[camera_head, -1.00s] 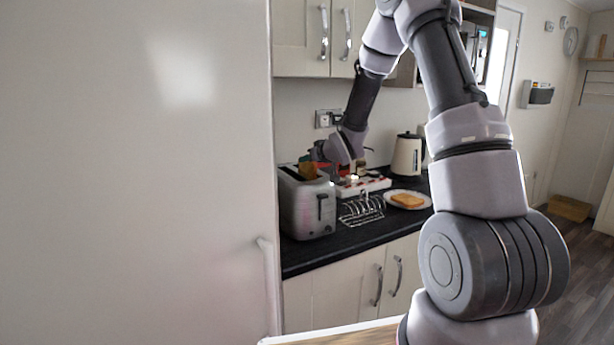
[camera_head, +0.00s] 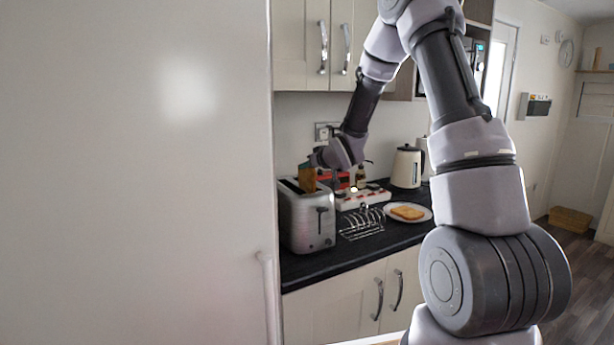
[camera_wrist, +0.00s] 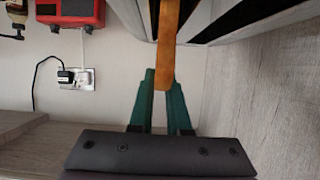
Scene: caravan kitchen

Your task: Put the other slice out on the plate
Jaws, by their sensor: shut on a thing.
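A slice of toast (camera_head: 307,179) stands upright at the top of the silver toaster (camera_head: 312,222), its lower part hidden by the toaster. My gripper (camera_head: 312,163) is above the toaster, shut on this slice. In the wrist view the green fingers of my gripper (camera_wrist: 165,85) pinch the slice (camera_wrist: 167,45), seen edge-on, with the toaster (camera_wrist: 225,22) around its far end. A white plate (camera_head: 424,219) with another slice (camera_head: 407,212) lying flat on it is on the worktop at the right.
A wire toast rack (camera_head: 362,225) stands between toaster and plate. Behind it are a white tray (camera_head: 362,199) and a red object (camera_head: 334,179). A cream kettle (camera_head: 406,167) stands at the back right. A tall pale panel (camera_head: 150,200) fills the left.

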